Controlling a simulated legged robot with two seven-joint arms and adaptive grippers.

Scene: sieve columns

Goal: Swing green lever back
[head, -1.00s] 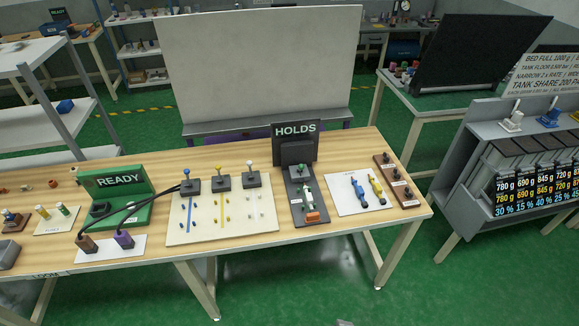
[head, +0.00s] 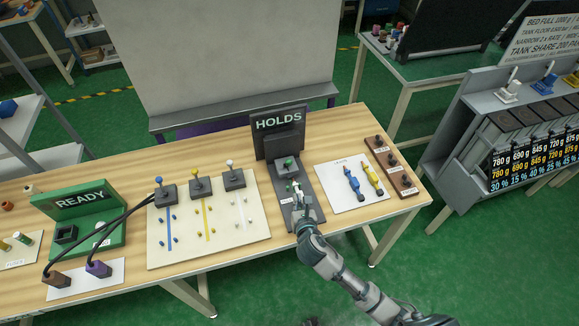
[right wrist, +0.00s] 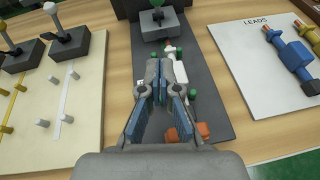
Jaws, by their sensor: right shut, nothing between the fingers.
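My left gripper is not in view.
A cream board (head: 208,228) with blue, yellow and white levers stands to the left. A white LEADS card (head: 335,200) with blue and yellow leads lies to the right. An orange block (right wrist: 172,132) is by the fingers.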

